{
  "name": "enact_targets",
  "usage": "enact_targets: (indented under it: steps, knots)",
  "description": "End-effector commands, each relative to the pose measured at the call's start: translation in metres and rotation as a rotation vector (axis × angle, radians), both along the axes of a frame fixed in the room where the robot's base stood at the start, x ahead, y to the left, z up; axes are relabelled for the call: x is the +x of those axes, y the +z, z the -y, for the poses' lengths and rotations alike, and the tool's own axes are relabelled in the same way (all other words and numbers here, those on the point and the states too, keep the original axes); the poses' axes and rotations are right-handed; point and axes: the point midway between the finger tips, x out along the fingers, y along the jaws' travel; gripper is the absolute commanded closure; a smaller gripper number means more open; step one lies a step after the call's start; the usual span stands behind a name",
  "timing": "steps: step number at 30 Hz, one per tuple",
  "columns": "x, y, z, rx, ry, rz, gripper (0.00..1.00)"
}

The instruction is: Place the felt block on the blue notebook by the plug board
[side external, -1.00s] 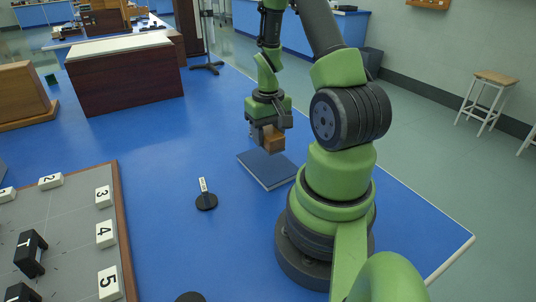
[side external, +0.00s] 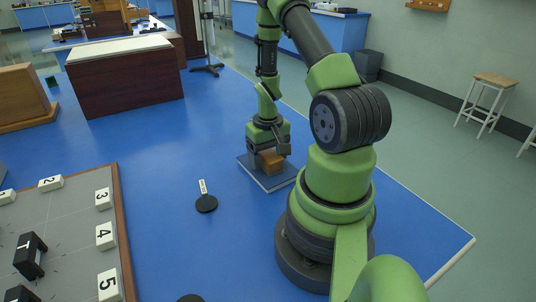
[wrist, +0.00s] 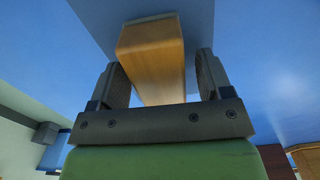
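The felt block (side external: 271,161) is a wooden-brown block at the blue notebook (side external: 279,183), low over its surface and apparently resting on it. The notebook lies flat on the blue bench beside my arm's base. My gripper (side external: 266,152) is down at the block. In the wrist view, the block (wrist: 157,62) stands between the two fingers of my gripper (wrist: 162,80), with a narrow gap on each side, so the fingers look open around it. The block's contact with the notebook is not clearly visible. I cannot tell for sure which thing is the plug board.
A grey wood-edged board (side external: 72,225) with numbered white blocks and black pieces lies at the left. A small black disc with an upright white tag (side external: 206,202) stands between it and the notebook. A dark wooden case (side external: 128,80) stands behind. The bench middle is clear.

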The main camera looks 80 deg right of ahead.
Motion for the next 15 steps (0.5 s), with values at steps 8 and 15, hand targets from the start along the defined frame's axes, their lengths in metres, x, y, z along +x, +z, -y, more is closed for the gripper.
enact_targets:
  steps: [8,15]
  knots:
    - [0.000,0.001,0.000,-0.001,0.000,0.001,0.28]
    - [0.001,0.028,0.001,-0.006,0.001,0.004,0.28]
